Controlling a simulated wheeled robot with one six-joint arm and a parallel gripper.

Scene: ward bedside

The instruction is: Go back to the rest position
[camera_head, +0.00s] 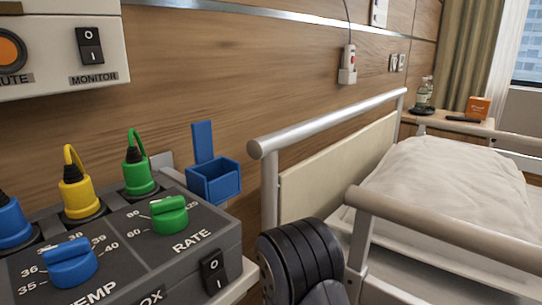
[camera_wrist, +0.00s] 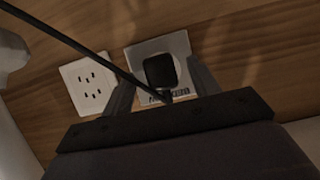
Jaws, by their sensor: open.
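In the wrist view my gripper (camera_wrist: 161,90) is open, with one grey finger on each side of a black plug (camera_wrist: 160,71). The plug sits against a white wall plate (camera_wrist: 181,43) with a partly hidden label along its lower edge. A gap shows between the plug and each finger. In the head view the gripper is out of sight; only a dark part of my arm shows at the bottom, beside the bed rail.
A second white socket plate (camera_wrist: 88,84) is to the left, and a black cable (camera_wrist: 70,50) crosses in front. In the head view a grey control box (camera_head: 130,255) with knobs stands left, a blue holder (camera_head: 214,181) behind it, and the railed bed (camera_head: 440,180) right.

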